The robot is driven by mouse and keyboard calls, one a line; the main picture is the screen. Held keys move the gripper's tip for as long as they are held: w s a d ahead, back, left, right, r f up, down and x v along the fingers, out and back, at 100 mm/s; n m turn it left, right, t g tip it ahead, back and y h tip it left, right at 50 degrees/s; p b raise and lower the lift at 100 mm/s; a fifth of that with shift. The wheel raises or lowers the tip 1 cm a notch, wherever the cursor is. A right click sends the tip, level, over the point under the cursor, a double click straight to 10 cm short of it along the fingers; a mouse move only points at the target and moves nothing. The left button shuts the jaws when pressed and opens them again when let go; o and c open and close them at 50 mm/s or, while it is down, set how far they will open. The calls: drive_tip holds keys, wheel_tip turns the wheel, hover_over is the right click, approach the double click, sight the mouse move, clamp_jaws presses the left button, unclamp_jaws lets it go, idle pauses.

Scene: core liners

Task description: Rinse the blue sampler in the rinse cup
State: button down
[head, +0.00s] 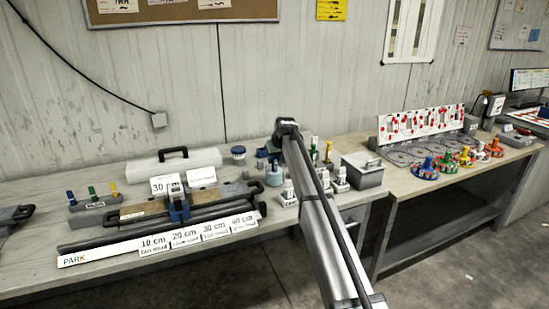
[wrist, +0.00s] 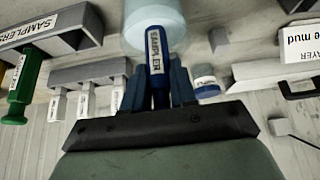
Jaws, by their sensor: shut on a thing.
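The blue sampler (wrist: 155,60), with a white SAMPLER label on its handle, is between the fingers of my gripper (wrist: 154,88) in the wrist view. The gripper is shut on it. The pale blue rinse cup (wrist: 142,22) shows just beyond the handle. In the head view the rinse cup (head: 274,177) stands on the bench below my gripper (head: 273,161). The sampler's lower end is hidden, so I cannot tell whether it is inside the cup or above it.
A jar with a blue lid (head: 238,151) is behind the cup. Sign cards (head: 202,177) and a long core tray are left of it.

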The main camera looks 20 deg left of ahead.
drive_tip(key=shift+r, duration=0.2)
drive_tip(key=shift+r, duration=0.5)
drive_tip(key=shift+f, duration=0.1)
drive_tip(key=shift+f, duration=0.6)
drive_tip(key=shift+r, duration=0.2)
idle(0.3)
drive_tip(key=shift+r, duration=0.5)
drive_tip(key=shift+f, duration=0.1)
drive_tip(key=shift+f, duration=0.55)
drive_tip(key=shift+r, duration=0.1)
idle(0.4)
